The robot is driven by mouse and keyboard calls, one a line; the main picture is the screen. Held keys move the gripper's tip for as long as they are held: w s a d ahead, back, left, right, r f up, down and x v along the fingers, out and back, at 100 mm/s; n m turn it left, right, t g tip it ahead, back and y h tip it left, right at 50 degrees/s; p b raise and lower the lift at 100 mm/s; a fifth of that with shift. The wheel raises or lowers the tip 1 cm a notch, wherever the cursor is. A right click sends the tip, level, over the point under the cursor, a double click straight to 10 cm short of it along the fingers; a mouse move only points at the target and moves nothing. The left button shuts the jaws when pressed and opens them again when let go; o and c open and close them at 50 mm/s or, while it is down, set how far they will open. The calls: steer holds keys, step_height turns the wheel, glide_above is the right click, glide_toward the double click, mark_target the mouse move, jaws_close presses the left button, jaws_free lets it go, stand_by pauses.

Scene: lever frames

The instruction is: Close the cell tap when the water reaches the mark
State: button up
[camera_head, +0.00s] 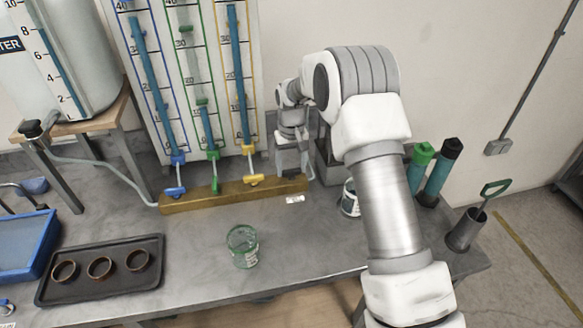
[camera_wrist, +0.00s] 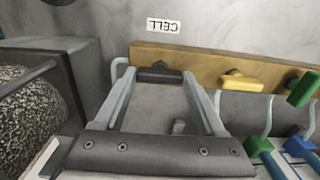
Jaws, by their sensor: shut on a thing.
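In the wrist view my gripper (camera_wrist: 160,72) has its two fingers on either side of the black tap handle (camera_wrist: 158,75), shut on it. This tap is on the brass manifold (camera_wrist: 215,62), beside the upside-down CELL label (camera_wrist: 162,25). In the head view the CELL label (camera_head: 295,199) lies before the manifold (camera_head: 230,194); my arm hides most of the black tap. The gauge board has three tubes with blue water: blue-framed (camera_head: 152,75), green-framed (camera_head: 206,125) and yellow-framed (camera_head: 236,60).
Yellow (camera_head: 252,179), green (camera_head: 214,184) and blue (camera_head: 175,190) taps are along the manifold. A glass beaker (camera_head: 242,246) stands in front. A dark tray (camera_head: 100,290) holds rings. A water tank (camera_head: 70,60) stands left. A gravel-filled cylinder (camera_wrist: 30,105) is close beside my gripper.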

mark_target(292, 170)
stand_by(0.5)
steer(key=o, duration=1.3)
step_height(292, 170, up, 18)
steer(key=shift+f, duration=0.25)
